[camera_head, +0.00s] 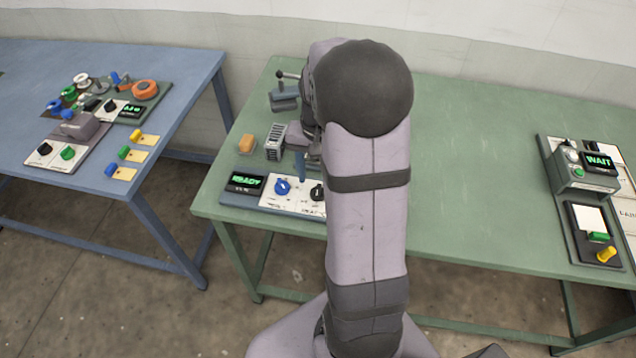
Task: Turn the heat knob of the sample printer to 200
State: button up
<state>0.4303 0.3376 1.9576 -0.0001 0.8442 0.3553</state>
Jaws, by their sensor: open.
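On the green table, a control panel (290,208) has a lit display (245,183) reading READY, a blue knob (282,187) and a black knob (317,192). Its small lettering is too small to read surely, so I cannot tell which knob is for heat. My arm hides the panel's right part. My gripper (306,163) is only partly in view beside my upper arm, just behind the panel in the picture. It is open and appears apart from both knobs; its fingertips are mostly hidden.
A WAIT device (588,168) is at far right. The blue table (180,75) holds other knobs. The green table's middle is clear.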

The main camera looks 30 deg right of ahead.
aim_at(317, 186)
jog(key=shift+r, duration=1.55)
jog(key=shift+w+d+n, duration=0.2)
jog(key=shift+w+n, duration=0.25)
jog(key=shift+n, duration=1.05)
jog(key=s+f, duration=0.1)
jog(key=s+a+f, duration=0.1)
jog(key=s+f, duration=0.1)
jog(key=shift+s+a+f, duration=0.2)
jog(key=shift+a+f, duration=0.05)
jog(key=shift+f, duration=0.1)
jog(key=shift+n+g, duration=0.4)
jog(key=shift+n, duration=0.3)
jog(key=s+a, duration=0.1)
jog(key=s+a+f, duration=0.1)
jog(key=s, duration=0.1)
jog(key=s+a+f, duration=0.1)
jog(key=s+a, duration=0.1)
jog(key=shift+s, duration=0.25)
jog(key=s+a+r+n, duration=0.2)
jog(key=s+a+n, duration=0.2)
jog(key=a, duration=0.6)
jog(key=shift+s+a+n+t, duration=0.3)
jog(key=shift+s+a+t, duration=0.05)
jog(key=shift+a+t, duration=0.05)
